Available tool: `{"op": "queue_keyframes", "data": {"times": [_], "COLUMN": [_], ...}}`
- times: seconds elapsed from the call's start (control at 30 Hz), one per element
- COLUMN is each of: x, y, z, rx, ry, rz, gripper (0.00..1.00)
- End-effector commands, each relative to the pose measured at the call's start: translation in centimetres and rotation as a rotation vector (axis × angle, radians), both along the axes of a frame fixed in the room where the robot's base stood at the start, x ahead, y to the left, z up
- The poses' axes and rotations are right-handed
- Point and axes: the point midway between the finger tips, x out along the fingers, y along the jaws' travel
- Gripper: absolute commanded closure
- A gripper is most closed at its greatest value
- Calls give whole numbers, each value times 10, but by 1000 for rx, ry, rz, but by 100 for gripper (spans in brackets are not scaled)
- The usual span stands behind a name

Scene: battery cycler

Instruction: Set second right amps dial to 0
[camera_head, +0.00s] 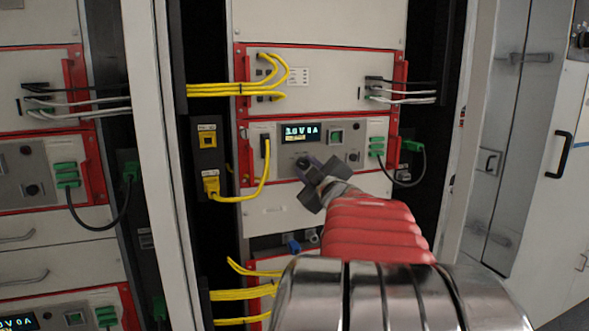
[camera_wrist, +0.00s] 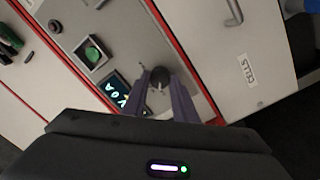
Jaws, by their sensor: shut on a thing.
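The device with the small display (camera_head: 300,133) is in the middle of the rack in the head view. The display appears to read 0 A, with a voltage figure too small to be sure of. My gripper (camera_head: 309,169) is at its front panel, just below the display. In the wrist view, the two fingers of my gripper (camera_wrist: 160,80) are shut on a round dark dial (camera_wrist: 158,74), one on each side. The display (camera_wrist: 117,92) lies just left of the fingers there. In the head view, my gripper mostly hides this dial, and its pointer mark is unclear.
A yellow cable (camera_head: 264,178) loops to the left, and a dark cable (camera_head: 424,166) hangs on the right. Red handles (camera_head: 393,130) flank the unit.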

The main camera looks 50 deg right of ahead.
Motion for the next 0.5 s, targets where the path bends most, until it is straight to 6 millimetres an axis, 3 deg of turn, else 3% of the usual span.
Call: {"op": "queue_keyframes", "data": {"times": [0.5], "x": [-1], "y": [0], "z": [-1], "rx": [-47], "ry": [30], "rz": [-1], "gripper": [97]}}
